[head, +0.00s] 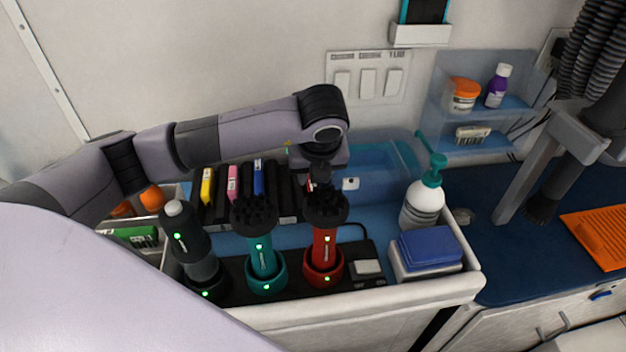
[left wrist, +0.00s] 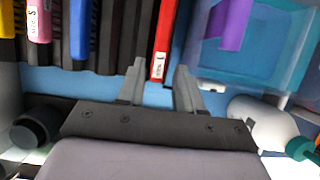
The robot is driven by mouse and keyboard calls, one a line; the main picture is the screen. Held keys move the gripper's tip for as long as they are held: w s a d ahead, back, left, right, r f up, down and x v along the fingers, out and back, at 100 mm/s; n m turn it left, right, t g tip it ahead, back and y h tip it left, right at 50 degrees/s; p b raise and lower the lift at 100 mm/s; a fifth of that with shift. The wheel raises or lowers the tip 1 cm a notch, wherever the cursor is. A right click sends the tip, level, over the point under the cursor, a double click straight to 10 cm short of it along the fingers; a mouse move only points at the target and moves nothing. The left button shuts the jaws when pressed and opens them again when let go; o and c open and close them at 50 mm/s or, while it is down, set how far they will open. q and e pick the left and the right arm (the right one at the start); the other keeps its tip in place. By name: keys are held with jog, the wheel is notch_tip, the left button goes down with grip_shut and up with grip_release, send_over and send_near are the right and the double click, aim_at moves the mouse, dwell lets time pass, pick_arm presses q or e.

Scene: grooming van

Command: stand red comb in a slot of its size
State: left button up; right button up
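The red comb (left wrist: 163,40) shows in the left wrist view with its white-labelled end between my left gripper's fingers (left wrist: 160,82). The fingers stand apart, with a gap visible on both sides of the comb. In the head view my left gripper (head: 318,182) is over the right end of the black slotted rack (head: 283,222), and only a bit of red shows beneath it. Yellow (head: 207,186), pink (head: 232,182) and blue (head: 258,178) combs stand in the rack to the left. How deep the red comb sits is hidden. My right gripper is not in view.
Black, teal (head: 263,255) and red (head: 324,250) clippers stand in front of the rack. A pump bottle (head: 424,204) and blue pads (head: 430,247) are to the right. A clear blue bin (head: 375,160) stands behind, with a purple item (left wrist: 231,25) there.

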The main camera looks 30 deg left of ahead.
pick_arm(q)
jog(key=v, duration=0.7)
jog(key=shift+r, duration=0.35)
jog(key=shift+s, duration=0.1)
